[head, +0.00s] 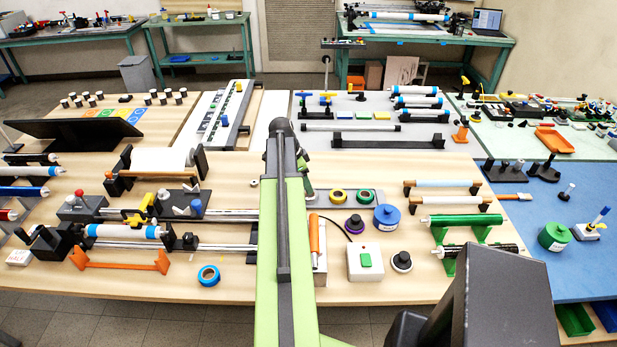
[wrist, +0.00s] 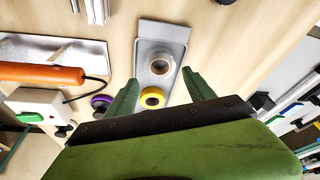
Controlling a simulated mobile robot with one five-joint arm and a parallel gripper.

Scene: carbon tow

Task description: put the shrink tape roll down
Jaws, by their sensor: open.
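A pale roll with a brown core (wrist: 160,63), which looks like the shrink tape roll, sits flat on a grey tray (wrist: 172,32). A yellow roll (wrist: 152,97) sits beside it on the tray, nearer my gripper in the wrist view. My gripper (wrist: 160,76) is open, its two green fingers spread to either side of the rolls, with nothing held between them. In the head view, the tray shows with the yellow roll (head: 338,196) and a green roll (head: 363,196). There my arm hides the tray's left part, the pale roll and the gripper.
A purple roll (head: 355,223) lies in front of the tray, with a blue round container (head: 387,217) to its right. An orange-handled tool (head: 315,237) and a white box with a green button (head: 365,261) stand nearer. A blue roll (head: 209,275) lies left of my arm.

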